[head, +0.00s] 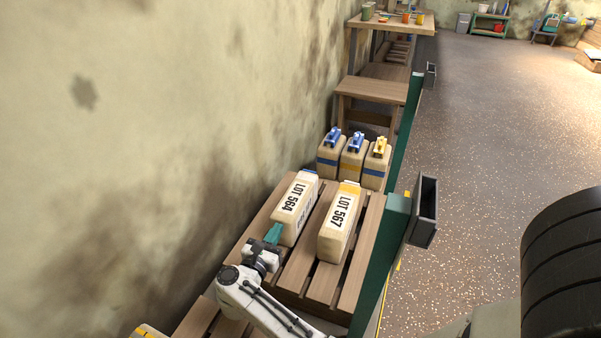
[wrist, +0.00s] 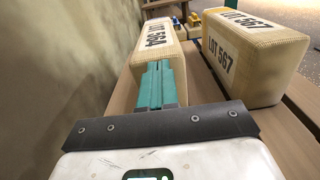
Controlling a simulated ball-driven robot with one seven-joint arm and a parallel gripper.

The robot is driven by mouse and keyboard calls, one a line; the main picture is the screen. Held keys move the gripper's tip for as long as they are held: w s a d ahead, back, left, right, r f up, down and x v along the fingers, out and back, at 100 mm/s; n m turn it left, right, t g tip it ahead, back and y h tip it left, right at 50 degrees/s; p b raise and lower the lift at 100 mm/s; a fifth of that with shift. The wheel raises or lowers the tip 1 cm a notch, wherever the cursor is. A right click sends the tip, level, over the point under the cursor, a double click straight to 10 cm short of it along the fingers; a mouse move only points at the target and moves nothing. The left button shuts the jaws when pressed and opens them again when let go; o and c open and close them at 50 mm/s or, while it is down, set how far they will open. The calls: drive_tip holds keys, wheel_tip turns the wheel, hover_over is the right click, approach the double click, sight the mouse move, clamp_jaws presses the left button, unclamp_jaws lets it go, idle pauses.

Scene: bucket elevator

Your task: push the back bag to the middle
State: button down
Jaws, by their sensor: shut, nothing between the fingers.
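Two bags lie on a wooden slatted pallet (head: 320,282). The LOT 564 bag (head: 297,208), with a blue end, lies on the left, nearer the wall; it also shows in the wrist view (wrist: 157,42). The LOT 567 bag (head: 339,222), with a yellow end, lies to its right across a gap, and shows in the wrist view (wrist: 240,60). Which one the task calls the back bag is not marked. My gripper (head: 274,233) has its teal fingers shut and empty at the near end of the LOT 564 bag. The fingertips (wrist: 155,68) look against or very close to that end; contact is unclear.
Several bags or cans with blue and yellow tops (head: 354,158) stand beyond the pallet. A stained wall (head: 150,150) runs close along the left. A green post (head: 383,250) with a dark bucket (head: 425,212) stands at the right. Open speckled floor (head: 480,130) lies beyond.

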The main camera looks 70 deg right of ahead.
wheel_tip(320, 180, up, 8)
drive_tip(key=p, duration=0.3)
drive_tip(key=b, duration=0.1)
hover_over(303, 184)
drive_tip(key=shift+f, duration=0.4)
